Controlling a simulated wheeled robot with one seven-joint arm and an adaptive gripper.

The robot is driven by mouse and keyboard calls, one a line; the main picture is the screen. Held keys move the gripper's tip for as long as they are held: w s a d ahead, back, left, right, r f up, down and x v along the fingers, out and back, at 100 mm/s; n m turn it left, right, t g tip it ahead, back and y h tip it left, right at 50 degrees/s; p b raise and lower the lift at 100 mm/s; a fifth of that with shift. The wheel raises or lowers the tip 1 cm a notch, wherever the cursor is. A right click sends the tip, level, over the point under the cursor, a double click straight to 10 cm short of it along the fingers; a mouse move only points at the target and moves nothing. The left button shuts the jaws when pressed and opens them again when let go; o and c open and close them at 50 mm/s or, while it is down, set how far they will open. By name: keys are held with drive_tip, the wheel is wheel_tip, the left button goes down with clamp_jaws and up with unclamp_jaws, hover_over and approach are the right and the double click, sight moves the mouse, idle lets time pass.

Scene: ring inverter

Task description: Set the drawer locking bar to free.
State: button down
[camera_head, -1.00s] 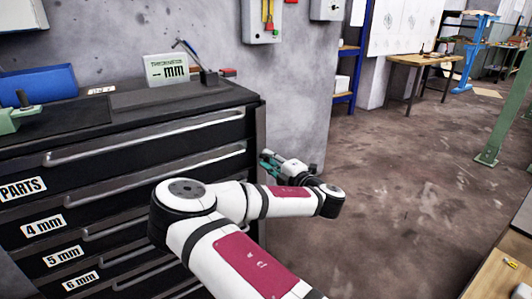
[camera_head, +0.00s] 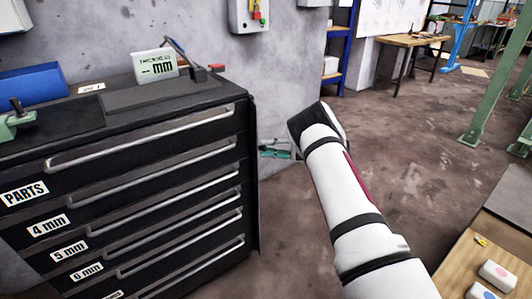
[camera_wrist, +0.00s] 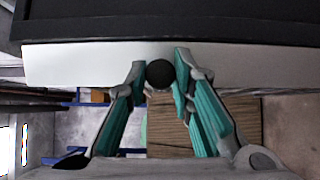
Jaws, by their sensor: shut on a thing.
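The black drawer cabinet (camera_head: 130,190) stands at the left in the head view. A dark upright strip, which looks like the locking bar (camera_head: 253,185), runs down its right front edge. My gripper (camera_head: 264,148) is just right of this strip, partly hidden behind my arm. In the wrist view, my gripper (camera_wrist: 160,70) has its teal-lined fingers on both sides of a round black knob (camera_wrist: 160,76) and is shut on it. The knob stands in front of a pale flat strip. I cannot tell from the head view how the knob joins the bar.
Drawers with long pale handles (camera_head: 150,140) fill the cabinet front and look closed. A grey wall (camera_head: 285,80) stands behind my gripper. A wooden table (camera_head: 480,265) is at the lower right. The floor (camera_head: 400,130) between is mostly clear.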

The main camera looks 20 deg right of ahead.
drive_tip(key=n+g+b, duration=0.1)
drive_tip(key=w+n+g+y+b, duration=0.1)
drive_tip(key=g+b, duration=0.1)
drive_tip(key=n+g+b, duration=0.1)
drive_tip(key=g+b, duration=0.1)
drive_tip(key=shift+w+d, duration=0.25)
drive_tip(key=shift+d, duration=0.15)
drive_tip(key=shift+w+n+g+b, duration=0.1)
drive_tip(key=shift+n+g+b, duration=0.2)
drive_tip(key=shift+g+b, duration=0.1)
drive_tip(key=c, duration=1.4)
unclamp_jaws()
drive_tip(key=shift+o, duration=0.2)
